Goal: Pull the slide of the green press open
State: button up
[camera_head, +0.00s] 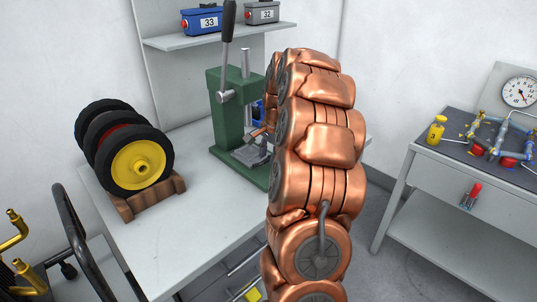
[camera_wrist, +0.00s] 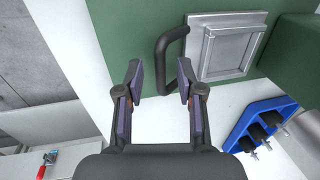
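The green press (camera_head: 228,125) stands on the grey-white table in the head view, partly hidden behind my copper arm. Its green body (camera_wrist: 120,35) fills the top of the wrist view. The slide (camera_wrist: 226,47) is a square grey metal plate with a raised frame. A dark curved handle (camera_wrist: 163,55) sticks out from its left side. My gripper (camera_wrist: 160,82) is open, with one finger on each side of the handle's lower end in the picture. I see no contact, and cannot tell the depth between them.
A blue holder (camera_wrist: 262,125) with several dark pegs is close to the right of my gripper. Wheels on a wooden stand (camera_head: 140,165) occupy the table's left. A shelf (camera_head: 215,37) with blue and grey boxes hangs behind. A second table (camera_head: 420,165) stands right.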

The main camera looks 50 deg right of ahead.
jog(key=shift+c, duration=0.3)
grip_shut()
dwell(0.3)
